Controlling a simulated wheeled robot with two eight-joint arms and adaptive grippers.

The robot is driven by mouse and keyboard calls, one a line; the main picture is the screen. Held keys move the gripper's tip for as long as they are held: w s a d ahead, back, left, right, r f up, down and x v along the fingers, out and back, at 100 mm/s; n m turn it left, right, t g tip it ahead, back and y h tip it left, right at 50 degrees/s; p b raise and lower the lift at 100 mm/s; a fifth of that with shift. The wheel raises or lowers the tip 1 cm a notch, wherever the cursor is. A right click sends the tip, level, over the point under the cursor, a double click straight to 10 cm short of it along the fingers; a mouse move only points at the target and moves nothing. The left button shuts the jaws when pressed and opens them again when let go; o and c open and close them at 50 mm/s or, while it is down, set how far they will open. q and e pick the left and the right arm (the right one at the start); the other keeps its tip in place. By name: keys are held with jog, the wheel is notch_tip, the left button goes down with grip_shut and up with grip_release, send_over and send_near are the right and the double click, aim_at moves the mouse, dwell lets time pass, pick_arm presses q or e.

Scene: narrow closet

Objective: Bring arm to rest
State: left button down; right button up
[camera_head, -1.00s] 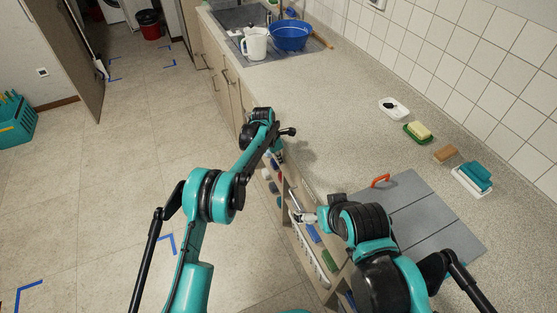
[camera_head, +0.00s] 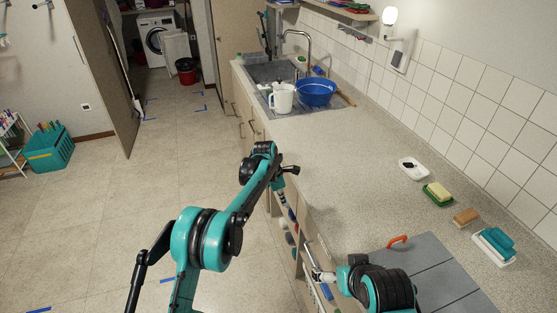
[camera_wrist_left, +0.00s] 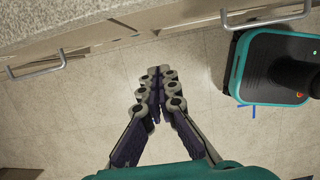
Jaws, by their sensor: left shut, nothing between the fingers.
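My left arm comes in from the left in the head view, bent at a teal and black elbow. Its gripper (camera_head: 282,200) hangs past the wrist beside the counter front, small and partly hidden. In the left wrist view the left gripper (camera_wrist_left: 155,85) is shut and empty, its dark fingers meeting above the tiled floor. My right arm is at the lower right of the head view, over the counter's front edge. Its gripper (camera_head: 319,274) seems to point left near the open shelves. Its fingers are too small to read.
The counter (camera_head: 345,165) runs along the right, its middle clear. It holds a blue basin (camera_head: 316,93), a white jug (camera_head: 282,99), a grey board (camera_head: 430,272) and soap dishes. Drawer handles (camera_wrist_left: 268,17) stick out close to the left gripper. The floor (camera_head: 120,220) at left is free.

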pick_arm(q)
jog(key=s+a+r+m+t+y, duration=0.1)
jog(key=s+a+r+m+t, duration=0.1)
jog(key=s+a+r+m, duration=0.45)
jog(key=s+a+r+m+t, duration=0.1)
jog(key=s+a+r+m, duration=0.2)
jog(key=s+a+r, duration=0.65)
jog(key=s+a+m+t, duration=0.1)
jog(key=s+a+m, duration=0.1)
jog(key=s, duration=0.5)
jog(key=s+a+f+m+t+y, duration=0.1)
jog(key=s+a+m, duration=0.2)
jog(key=s+m, duration=0.2)
jog(key=s+a+m+t, duration=0.1)
jog(key=s+a+m, duration=0.2)
jog(key=s, duration=0.6)
jog(key=shift+f+m+y, duration=0.15)
jog(key=shift+m+y, duration=0.25)
jog(key=shift+m, duration=0.35)
